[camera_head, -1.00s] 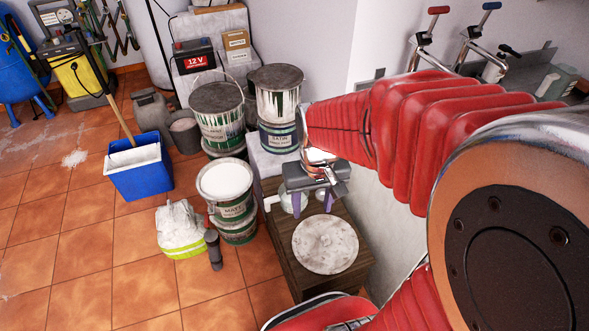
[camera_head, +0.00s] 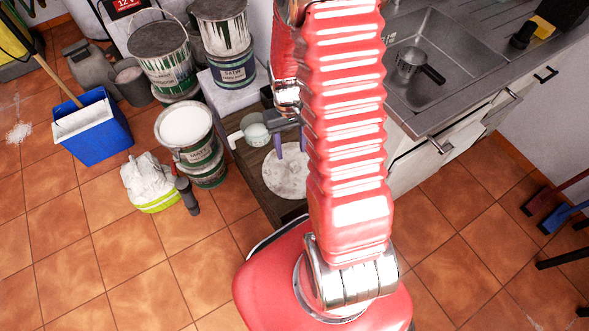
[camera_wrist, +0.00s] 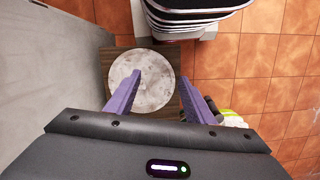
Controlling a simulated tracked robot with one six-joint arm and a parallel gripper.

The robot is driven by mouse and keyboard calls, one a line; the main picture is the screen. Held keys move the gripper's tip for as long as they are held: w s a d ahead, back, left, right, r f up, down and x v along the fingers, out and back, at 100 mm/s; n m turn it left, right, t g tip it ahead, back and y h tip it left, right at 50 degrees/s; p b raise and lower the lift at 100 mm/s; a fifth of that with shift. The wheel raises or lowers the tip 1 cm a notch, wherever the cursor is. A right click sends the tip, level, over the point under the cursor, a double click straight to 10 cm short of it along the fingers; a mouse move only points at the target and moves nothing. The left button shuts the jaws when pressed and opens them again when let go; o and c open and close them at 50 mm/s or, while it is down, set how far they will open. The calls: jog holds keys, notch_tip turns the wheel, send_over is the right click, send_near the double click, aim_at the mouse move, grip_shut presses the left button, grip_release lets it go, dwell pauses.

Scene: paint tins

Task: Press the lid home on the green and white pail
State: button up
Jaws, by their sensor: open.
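A green and white pail (camera_head: 163,62) with a grey lid (camera_head: 157,39) and raised bail handle stands at the back left in the head view. Whether its lid sits fully down is unclear. A second green and white tin (camera_head: 190,141), stacked on another and showing a white top (camera_head: 184,124), stands in front of it. A round, pale, blotched disc (camera_head: 284,182) lies on a dark wooden surface (camera_wrist: 118,62); it also fills the middle of the wrist view (camera_wrist: 146,92). My gripper (camera_head: 291,145) is open and empty, its purple fingers (camera_wrist: 160,76) above the disc.
A small pale container (camera_head: 256,132) is close to my gripper. A sink counter (camera_head: 437,70) is at the right.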

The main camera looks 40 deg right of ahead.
jog(key=w+d+f, duration=0.2)
jog(key=d+f, duration=0.2)
jog(key=f, duration=0.8)
jog(key=n+t, duration=0.2)
send_over(295, 165)
jog(key=shift+a+f+h, duration=0.2)
jog(key=shift+f+h, duration=0.1)
jog(key=shift+f, duration=4.3)
jog(key=shift+f, duration=0.45)
jog(key=shift+d+f, duration=0.2)
jog(key=shift+f, duration=1.95)
jog(key=shift+c, duration=0.5)
